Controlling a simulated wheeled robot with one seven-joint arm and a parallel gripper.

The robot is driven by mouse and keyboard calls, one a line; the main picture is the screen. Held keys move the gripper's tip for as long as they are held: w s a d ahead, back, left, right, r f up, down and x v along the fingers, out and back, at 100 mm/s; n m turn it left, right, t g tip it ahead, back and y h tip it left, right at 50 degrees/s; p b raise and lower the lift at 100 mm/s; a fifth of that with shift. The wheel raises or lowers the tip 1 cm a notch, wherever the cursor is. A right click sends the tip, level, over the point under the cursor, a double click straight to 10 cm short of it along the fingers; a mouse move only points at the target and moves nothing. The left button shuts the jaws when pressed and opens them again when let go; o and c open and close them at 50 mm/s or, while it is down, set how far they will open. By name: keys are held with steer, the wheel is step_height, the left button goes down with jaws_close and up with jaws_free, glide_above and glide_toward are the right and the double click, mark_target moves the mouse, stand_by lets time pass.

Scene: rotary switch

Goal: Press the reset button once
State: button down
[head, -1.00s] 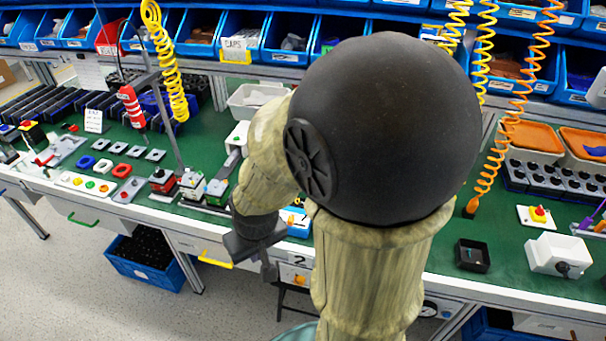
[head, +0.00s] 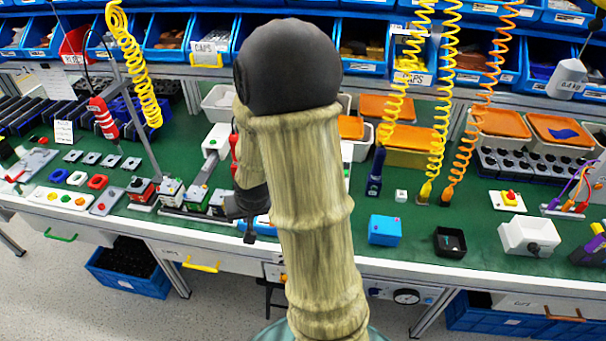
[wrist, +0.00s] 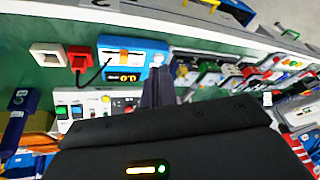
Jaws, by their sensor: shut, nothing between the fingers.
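My gripper (head: 248,232) hangs at the bench's front edge in the head view, its fingers pointing down. In the wrist view its dark fingers (wrist: 158,88) are together with nothing held. A blue device (wrist: 130,62) with a lit orange display lies just beside the fingertips in the wrist view; its right end is pale. A sliver of blue (head: 266,225) shows beside my gripper in the head view. A pale panel with small buttons (wrist: 120,106) is left of the fingers in the wrist view. I cannot read which button is the reset, nor tell any contact.
A red plug (wrist: 78,58) with a dark cable sits beside the blue device. Small boxes with red and green tops (head: 170,190) stand left of my gripper.

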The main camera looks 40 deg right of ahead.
steer(key=w+d+f+m+t+p, duration=0.1)
steer(key=w+d+m, duration=0.1)
steer(key=d, duration=0.2)
steer(key=w+d+f+m+t+p, duration=0.1)
steer(key=w+d+f+m, duration=0.1)
steer(key=d, duration=0.2)
steer(key=w+d+f+m+t+y+p, duration=0.1)
steer(key=w+d+f+m+t, duration=0.1)
steer(key=d+m, duration=0.1)
steer(key=shift+w+d, duration=0.25)
steer(key=shift+d, duration=0.25)
steer(key=d+m+t+h+p, duration=0.1)
steer(key=d+m+t, duration=0.4)
steer(key=d, duration=0.5)
steer(key=shift+f+m+p, duration=0.15)
steer(key=shift+m+p, duration=0.25)
steer(key=shift+m, duration=0.7)
steer(key=shift+s, duration=0.1)
steer(key=shift+w+d+f+b, duration=0.75)
steer(key=shift+f+b, duration=0.15)
steer(key=shift+f, duration=0.15)
steer(key=shift+w+d+f+b, duration=0.6)
steer(key=shift+d+f+b, duration=0.2)
steer(key=shift+f+b, duration=0.2)
steer(key=shift+w+d+f+b, duration=0.75)
steer(key=shift+f+b, duration=0.1)
steer(key=shift+f, duration=0.2)
steer(key=shift+w+d+f, duration=0.1)
steer(key=shift+d+f, duration=0.15)
steer(key=shift+f, duration=0.05)
